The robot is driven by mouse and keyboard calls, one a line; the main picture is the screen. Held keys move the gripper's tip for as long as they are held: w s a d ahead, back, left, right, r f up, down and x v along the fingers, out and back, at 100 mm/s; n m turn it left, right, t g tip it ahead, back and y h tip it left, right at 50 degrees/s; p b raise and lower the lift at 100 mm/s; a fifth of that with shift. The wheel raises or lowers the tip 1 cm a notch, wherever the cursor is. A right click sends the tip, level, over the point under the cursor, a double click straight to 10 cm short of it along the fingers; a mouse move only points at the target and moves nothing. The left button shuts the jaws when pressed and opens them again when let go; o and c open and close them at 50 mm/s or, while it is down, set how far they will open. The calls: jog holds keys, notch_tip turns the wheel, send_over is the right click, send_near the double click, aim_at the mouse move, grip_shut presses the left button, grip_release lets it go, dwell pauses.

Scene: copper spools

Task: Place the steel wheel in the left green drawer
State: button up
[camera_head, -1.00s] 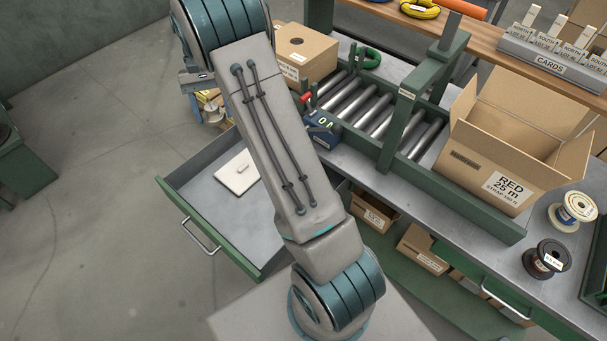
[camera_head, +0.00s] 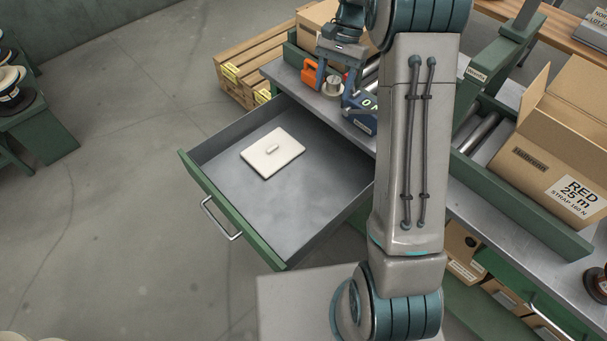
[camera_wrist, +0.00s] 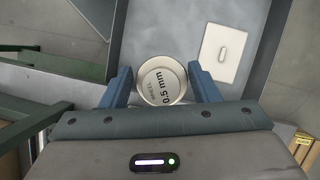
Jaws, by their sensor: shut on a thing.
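The steel wheel (camera_head: 332,87) is a small silver round piece held between the two blue fingers of my gripper (camera_head: 333,78). The left green drawer (camera_head: 232,213) is pulled open, left of my arm. The gripper and wheel appear at the bench's left end, beyond the drawer's far right corner. In the wrist view the grey drawer floor (camera_wrist: 170,30) lies ahead of the wheel.
A white square plate with a small handle (camera_head: 272,153) lies in the drawer's far part; the near floor is clear. An orange item (camera_head: 310,73) and a blue device (camera_head: 360,112) are close to the gripper. A wooden pallet (camera_head: 240,72) stands behind. A cardboard box (camera_head: 560,140) is right.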

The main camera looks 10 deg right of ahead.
jog(key=s+f+m+t+y+b, duration=0.1)
jog(key=s+f+m+t+b, duration=0.15)
jog(key=f+m+b, duration=0.8)
jog(key=s+f+m+t+y+b, duration=0.1)
jog(key=s+f+m+t+b, duration=0.2)
jog(key=f+b, duration=1.45)
jog(key=m+b, duration=0.2)
jog(key=b, duration=0.9)
send_near(323, 186)
jog(key=shift+h, duration=0.3)
jog(key=x, duration=0.6)
jog(key=shift+w+a, duration=0.1)
jog(key=shift+a, duration=0.25)
jog(key=shift+r, duration=0.1)
jog(key=o, duration=1.1)
jog(key=p+v, duration=0.5)
jog(key=v, duration=0.7)
